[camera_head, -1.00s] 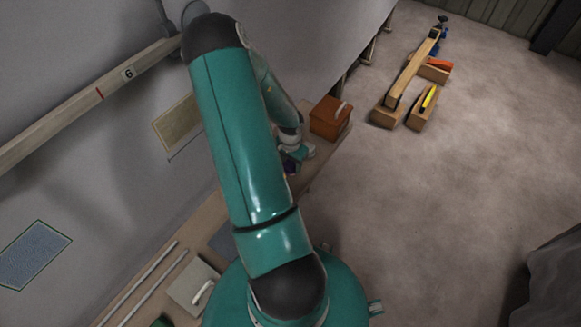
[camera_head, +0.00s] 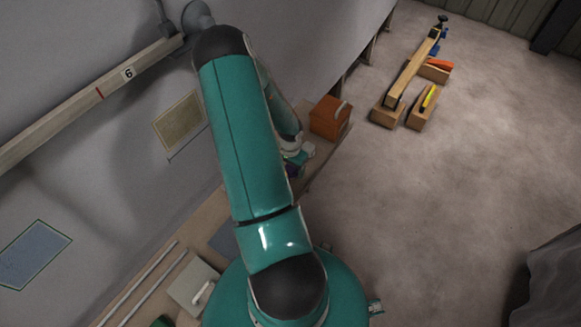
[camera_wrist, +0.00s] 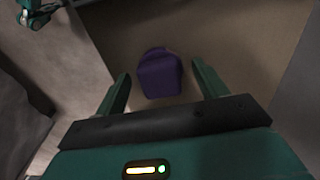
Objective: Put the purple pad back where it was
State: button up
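The purple pad (camera_wrist: 160,74) shows in the wrist view as a small block with a rounded top, on or just above a brown surface. My gripper (camera_wrist: 161,70) is open, with one green finger on each side of the pad. A gap shows between the pad and each finger, so they look apart. In the head view only a dark purple patch (camera_head: 292,170) shows beside my arm, over the wooden bench (camera_head: 210,215). My arm hides most of the gripper there. I cannot tell the exact height of the fingers above the bench.
An orange-brown box (camera_head: 328,117) stands on the bench just beyond my wrist. A yellowish panel (camera_head: 180,124) and a blue panel (camera_head: 33,255) are on the grey wall. A grey plate with a white handle (camera_head: 193,286) and pale rods lie nearer.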

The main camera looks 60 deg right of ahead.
aim_at(290, 167)
notch_tip(290, 167, up, 12)
dwell(0.6)
jog(key=shift+r, duration=0.1)
